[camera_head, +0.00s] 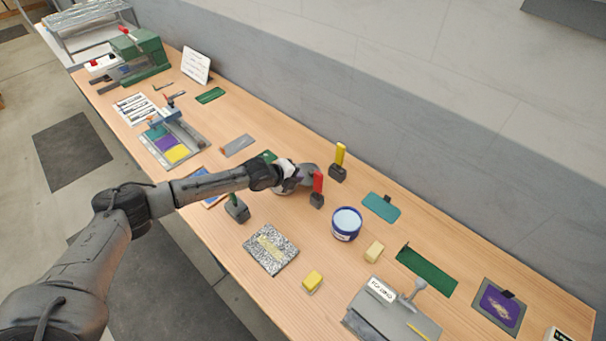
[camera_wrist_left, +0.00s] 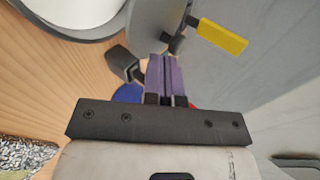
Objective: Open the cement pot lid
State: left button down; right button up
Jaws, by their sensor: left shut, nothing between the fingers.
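A round grey object (camera_head: 290,187), which may be the cement pot, is partly hidden by my left gripper (camera_head: 306,177) in the head view. The left wrist view shows a pale round surface with a grey rim (camera_wrist_left: 62,18) at the upper left. A grey rounded part (camera_wrist_left: 150,24) stands beside it, just beyond the purple fingertips of my left gripper (camera_wrist_left: 164,65). These fingers are shut together and empty. I cannot tell contact or how the lid sits. A blue-and-white tub (camera_head: 345,231) with a pale top stands to the right. My right gripper is not in view.
A red-handled tool (camera_head: 318,184) and a yellow-handled tool (camera_head: 340,155) stand close to the left gripper. A green-handled tool (camera_head: 236,208) and a speckled slab (camera_head: 262,258) lie nearer the front edge. A grey wall (camera_head: 420,150) runs behind the table.

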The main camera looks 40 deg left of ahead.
aim_at(311, 172)
pick_arm(q)
jog(key=shift+w+d+f, duration=0.1)
jog(key=shift+w+d, duration=0.05)
jog(key=shift+w, duration=0.4)
jog(key=shift+w+d+f, duration=0.1)
jog(key=shift+w+d, duration=0.05)
jog(key=shift+w, duration=0.45)
jog(key=shift+w+d+f+b, duration=0.3)
jog(key=shift+w+b, duration=0.35)
jog(key=shift+b, duration=0.6)
jog(key=shift+w+d+r+b, duration=0.2)
jog(key=shift+w+b, duration=0.2)
jog(key=shift+r, duration=0.1)
jog(key=shift+s+a, duration=0.1)
jog(key=shift+s, duration=0.05)
